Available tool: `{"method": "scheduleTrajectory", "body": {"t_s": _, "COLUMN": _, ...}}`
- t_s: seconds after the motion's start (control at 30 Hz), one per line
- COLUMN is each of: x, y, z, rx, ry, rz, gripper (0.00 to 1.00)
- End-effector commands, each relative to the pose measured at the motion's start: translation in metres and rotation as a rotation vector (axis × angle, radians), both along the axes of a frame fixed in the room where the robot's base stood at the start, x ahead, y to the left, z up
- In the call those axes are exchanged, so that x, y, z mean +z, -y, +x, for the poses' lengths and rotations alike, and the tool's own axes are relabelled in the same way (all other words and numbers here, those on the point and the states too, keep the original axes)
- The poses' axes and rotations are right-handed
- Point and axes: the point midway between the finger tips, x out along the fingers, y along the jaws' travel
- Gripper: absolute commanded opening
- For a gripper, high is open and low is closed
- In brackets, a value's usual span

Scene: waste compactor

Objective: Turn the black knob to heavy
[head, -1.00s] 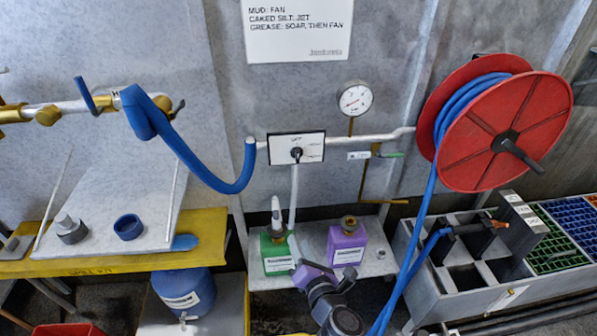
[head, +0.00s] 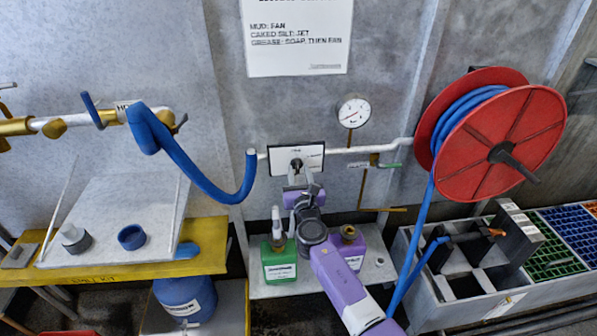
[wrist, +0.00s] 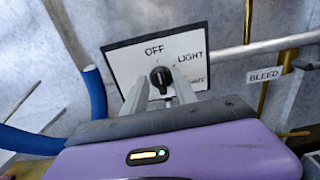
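The black knob (wrist: 160,77) sits on a white panel (wrist: 118,62) on the wall. Its pale mark points up towards OFF in the wrist view. LIGHT is printed to its upper right, and a label below that is partly hidden by a finger. In the head view the knob (head: 296,163) and panel (head: 314,158) are just above my gripper (head: 297,178). My gripper (wrist: 160,88) is open, with one finger on each side of the knob. I cannot tell whether the fingers touch it.
A white pipe (head: 362,149) runs right from the panel, below a gauge (head: 353,111). A blue hose (head: 205,178) hangs left. A red hose reel (head: 515,140) is at right. Green (head: 278,262) and purple (head: 350,245) bottles stand below, beside my arm.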

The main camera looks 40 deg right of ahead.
Motion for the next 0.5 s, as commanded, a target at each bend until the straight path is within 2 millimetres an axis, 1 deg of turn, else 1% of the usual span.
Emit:
{"method": "scheduleTrajectory", "body": {"t_s": 0.03, "x": 0.0001, "y": 0.0029, "z": 0.0043, "rx": 0.000, "ry": 0.001, "rz": -0.001, "gripper": 0.34}}
{"method": "scheduleTrajectory", "body": {"t_s": 0.17, "x": -0.0001, "y": 0.0061, "z": 0.0092, "rx": 0.000, "ry": 0.001, "rz": 0.001, "gripper": 0.34}}
{"method": "scheduleTrajectory", "body": {"t_s": 0.43, "x": 0.0003, "y": 0.0066, "z": 0.0101, "rx": 0.000, "ry": 0.001, "rz": 0.002, "gripper": 0.34}}
{"method": "scheduleTrajectory", "body": {"t_s": 0.47, "x": 0.0003, "y": 0.0065, "z": 0.0100, "rx": 0.000, "ry": 0.001, "rz": 0.002, "gripper": 0.30}}
{"method": "scheduleTrajectory", "body": {"t_s": 0.5, "x": 0.0003, "y": 0.0065, "z": 0.0100, "rx": 0.000, "ry": 0.001, "rz": 0.002, "gripper": 0.22}}
